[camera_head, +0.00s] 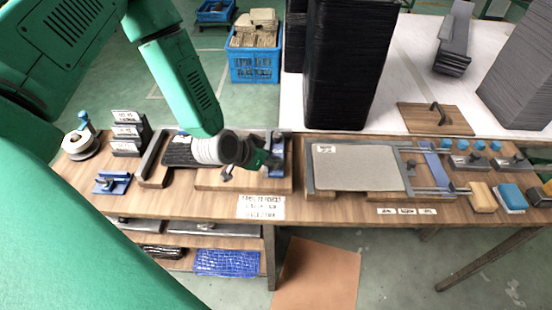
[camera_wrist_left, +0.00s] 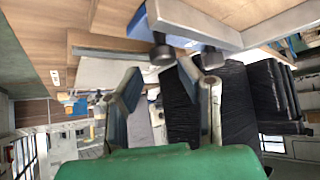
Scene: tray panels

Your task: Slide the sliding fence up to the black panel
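The black panel (camera_head: 180,152) lies at the left of the fixture on the bench, partly hidden by my left wrist. A blue upright piece (camera_head: 279,150) stands at the fixture's right end; it seems to be part of the sliding fence. My left gripper (camera_head: 262,160) is just left of it, low over the wooden base. In the left wrist view my gripper (camera_wrist_left: 165,78) has its fingers apart with nothing held. A grey bar with two black knobs (camera_wrist_left: 195,20), likely the fence, is just beyond the fingertips; contact cannot be told. My right gripper is not in view.
A grey panel (camera_head: 360,167) lies in a second fixture to the right. Tall black stacks (camera_head: 348,70) stand behind the bench. A tape roll (camera_head: 80,146) and label blocks (camera_head: 128,135) are at the left. Sponges (camera_head: 483,197) and clamps are at the right.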

